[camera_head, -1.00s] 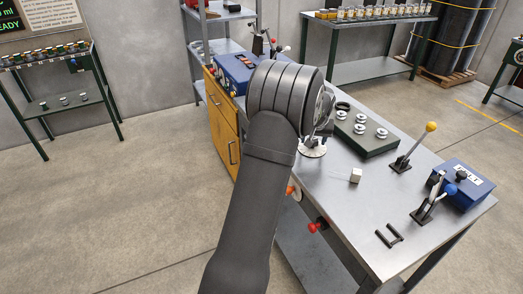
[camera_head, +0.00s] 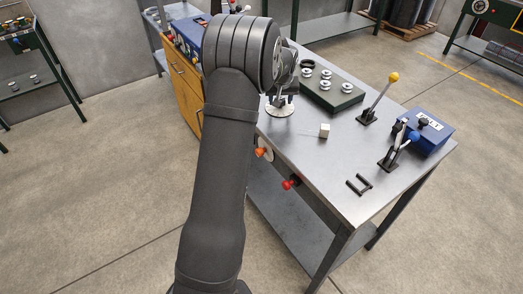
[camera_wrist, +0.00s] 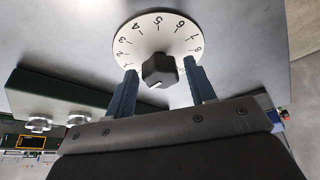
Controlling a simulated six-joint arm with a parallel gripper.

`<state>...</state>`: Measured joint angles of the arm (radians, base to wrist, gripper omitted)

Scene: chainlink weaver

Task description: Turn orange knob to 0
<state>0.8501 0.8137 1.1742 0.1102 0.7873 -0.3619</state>
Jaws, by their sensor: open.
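An orange knob (camera_head: 261,152) sits on the table's front side, against a pale round plate. My gripper (camera_head: 281,94) is well above it, over a white round dial (camera_head: 279,109) on the tabletop. In the wrist view my gripper (camera_wrist: 160,72) is open, one finger on each side of a dark faceted knob (camera_wrist: 159,70). I cannot tell whether the fingers touch it. This knob stands on the white numbered dial (camera_wrist: 158,32), which shows digits around its far rim. A pale mark shows low on the dark knob. The orange knob is not visible in the wrist view.
A red knob (camera_head: 290,183) is on the table front. A white cube (camera_head: 324,130), a dark handle (camera_head: 359,184), a yellow-tipped lever (camera_head: 379,98), a blue-tipped lever (camera_head: 398,148) and a blue box (camera_head: 428,131) stand to the right. A green block (camera_head: 331,90) with metal rings lies behind.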

